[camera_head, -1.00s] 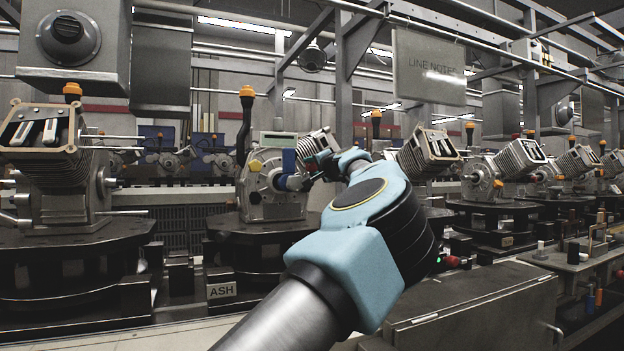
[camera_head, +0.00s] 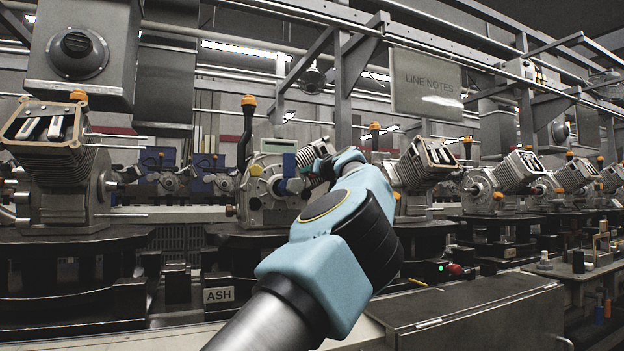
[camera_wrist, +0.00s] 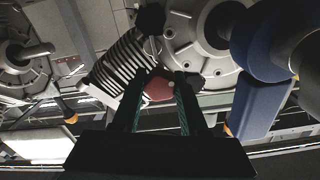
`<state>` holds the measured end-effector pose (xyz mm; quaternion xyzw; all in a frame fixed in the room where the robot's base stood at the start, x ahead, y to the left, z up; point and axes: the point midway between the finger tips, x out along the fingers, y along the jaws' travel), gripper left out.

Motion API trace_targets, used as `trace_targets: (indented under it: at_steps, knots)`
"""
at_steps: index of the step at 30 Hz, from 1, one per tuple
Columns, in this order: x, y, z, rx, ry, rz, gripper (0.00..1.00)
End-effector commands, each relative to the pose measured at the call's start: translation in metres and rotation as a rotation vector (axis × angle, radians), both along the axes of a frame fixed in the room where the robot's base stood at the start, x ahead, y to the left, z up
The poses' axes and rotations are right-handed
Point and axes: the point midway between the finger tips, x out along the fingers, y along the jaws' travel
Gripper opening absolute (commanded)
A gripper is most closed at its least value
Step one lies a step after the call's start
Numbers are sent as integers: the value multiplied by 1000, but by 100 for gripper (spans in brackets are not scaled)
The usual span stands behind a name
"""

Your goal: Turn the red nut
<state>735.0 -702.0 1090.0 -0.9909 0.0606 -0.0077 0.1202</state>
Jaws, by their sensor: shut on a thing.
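The red nut (camera_wrist: 158,86) shows in the wrist view, on the underside of the engine as seen there, beside the grey finned cylinder (camera_wrist: 125,68). My gripper (camera_wrist: 157,92) has its two dark fingers on either side of the nut and is shut on it. The fingers partly cover the nut. In the head view my gripper (camera_head: 318,168) reaches the right side of the engine (camera_head: 262,200) above the "ASH" label. My blue arm hides the nut there.
Beside the nut is a blue part (camera_wrist: 262,100) in the wrist view. In the head view, an engine with an open top (camera_head: 55,170) stands left. A metal box (camera_head: 480,315) lies front right, near a red knob (camera_head: 455,269). A "LINE NOTES" sign (camera_head: 427,85) hangs above.

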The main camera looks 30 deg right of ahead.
Motion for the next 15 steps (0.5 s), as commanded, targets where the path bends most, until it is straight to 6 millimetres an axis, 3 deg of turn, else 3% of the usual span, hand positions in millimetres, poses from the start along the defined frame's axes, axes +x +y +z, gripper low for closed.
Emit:
trace_targets:
  at_steps: [15]
  knots:
    - [0, 0, -2, -137, 20, 1, 0]
